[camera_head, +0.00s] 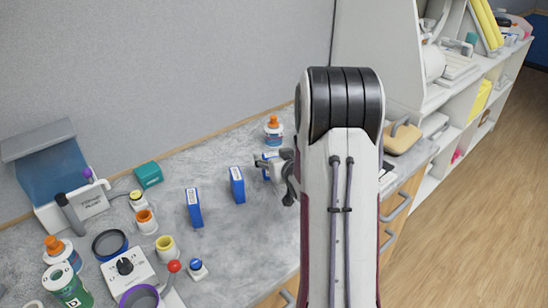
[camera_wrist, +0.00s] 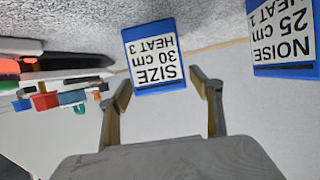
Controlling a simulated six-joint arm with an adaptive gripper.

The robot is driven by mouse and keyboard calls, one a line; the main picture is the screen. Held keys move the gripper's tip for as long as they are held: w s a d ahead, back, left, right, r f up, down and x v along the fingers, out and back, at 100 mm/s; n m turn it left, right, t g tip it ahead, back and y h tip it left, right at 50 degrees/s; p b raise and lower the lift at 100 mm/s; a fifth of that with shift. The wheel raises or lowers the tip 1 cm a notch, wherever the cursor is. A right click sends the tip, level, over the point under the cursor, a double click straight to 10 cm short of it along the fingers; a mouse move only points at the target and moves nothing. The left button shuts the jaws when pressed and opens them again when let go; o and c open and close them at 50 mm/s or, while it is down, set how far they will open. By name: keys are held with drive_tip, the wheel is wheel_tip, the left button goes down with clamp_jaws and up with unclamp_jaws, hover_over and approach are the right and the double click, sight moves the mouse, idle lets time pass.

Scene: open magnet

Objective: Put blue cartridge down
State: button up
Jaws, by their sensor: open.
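A blue cartridge with a white label (camera_wrist: 153,58) reading "SIZE 30 cm HEAT 3" is just beyond and between my fingertips in the wrist view. My gripper (camera_wrist: 161,84) is open, one finger to each side, with no clear contact. In the head view my gripper (camera_head: 274,167) is at the right end of the row of cartridges, partly covering a blue cartridge (camera_head: 267,156). Two more blue cartridges, a middle one (camera_head: 237,185) and a left one (camera_head: 194,208), stand upright on the grey counter. A "NOISE 25 cm HEAT 1" cartridge (camera_wrist: 283,40) is at right in the wrist view.
The grey counter (camera_head: 225,240) is clear in front of the cartridges. A blue-and-white bottle with an orange cap (camera_head: 273,132) stands behind my gripper. Jars, a teal box (camera_head: 148,175), a knob box (camera_head: 128,270) and a red-knobbed lever (camera_head: 174,268) crowd the left.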

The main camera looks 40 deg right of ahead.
drive_tip(key=v, duration=1.2)
idle(0.3)
drive_tip(key=shift+a, duration=0.1)
idle(0.4)
drive_tip(key=s+a+r+n+g+y, duration=0.1)
drive_tip(key=s+a+r+g, duration=0.15)
drive_tip(key=a, duration=0.55)
drive_tip(key=s+a+r+n+g, duration=0.1)
drive_tip(key=s+a+r, duration=0.1)
drive_tip(key=a+r, duration=0.35)
drive_tip(key=s+a+n+g+y, duration=0.2)
drive_tip(key=s+a+g+y, duration=0.1)
drive_tip(key=s+a, duration=1.4)
drive_tip(key=shift+s+a+r+y, duration=0.2)
drive_tip(key=shift+s+a+y, duration=0.25)
drive_tip(key=shift+a, duration=0.4)
